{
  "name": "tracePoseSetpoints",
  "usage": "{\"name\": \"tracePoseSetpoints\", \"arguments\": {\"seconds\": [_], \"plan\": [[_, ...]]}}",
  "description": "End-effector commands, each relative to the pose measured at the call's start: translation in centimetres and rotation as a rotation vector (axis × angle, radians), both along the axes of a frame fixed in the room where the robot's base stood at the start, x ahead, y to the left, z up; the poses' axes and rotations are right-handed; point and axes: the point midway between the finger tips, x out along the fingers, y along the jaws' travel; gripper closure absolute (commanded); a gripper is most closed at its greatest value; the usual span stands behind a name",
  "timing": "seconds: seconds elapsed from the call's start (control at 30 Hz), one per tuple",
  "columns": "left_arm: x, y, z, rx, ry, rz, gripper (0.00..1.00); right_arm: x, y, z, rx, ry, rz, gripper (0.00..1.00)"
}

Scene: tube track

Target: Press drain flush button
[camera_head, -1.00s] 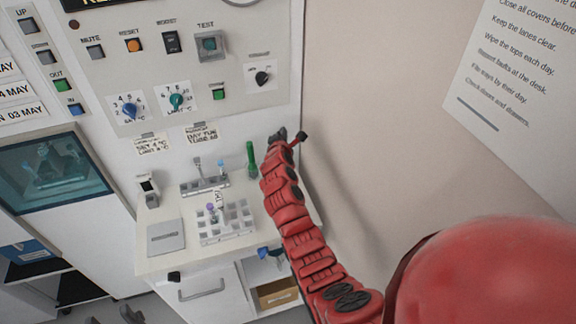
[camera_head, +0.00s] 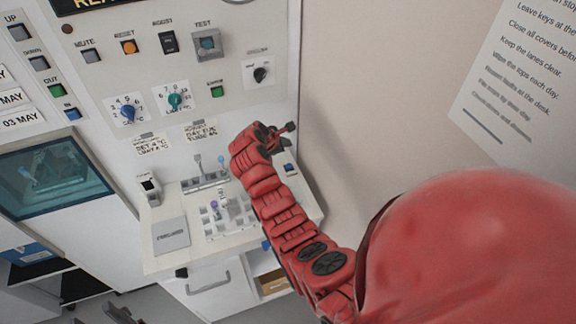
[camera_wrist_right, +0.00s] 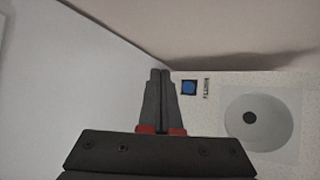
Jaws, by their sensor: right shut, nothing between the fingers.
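A small blue square button (camera_wrist_right: 189,87) with a tiny label beside it sits on the speckled worktop in the right wrist view, just right of my fingertips. A round grey disc with a dark hole (camera_wrist_right: 258,118) lies to its right. In the head view the blue button (camera_head: 289,168) shows near the worktop's back right corner, just below my right gripper (camera_head: 283,131). My right gripper is shut and empty, above the worktop; its closed fingers also show in the wrist view (camera_wrist_right: 160,75). They look apart from the button. My red forearm hides the disc in the head view.
A control panel (camera_head: 230,110) with several buttons and knobs is on the wall behind. The worktop (camera_head: 160,262) carries a white rack (camera_head: 212,228), a grey plate (camera_head: 170,236) and a small tap-like fixture (camera_head: 205,182). A plain side wall (camera_head: 370,110) stands right of my gripper.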

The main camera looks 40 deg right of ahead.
Motion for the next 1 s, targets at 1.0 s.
{"name": "tracePoseSetpoints", "arguments": {"seconds": [1.0], "plan": [[0.0, 0.0, -6.0, 0.000, 0.000, 0.000, 0.50, 0.0, 0.0, -8.7, 0.000, -0.001, 0.001, 1.00]]}}
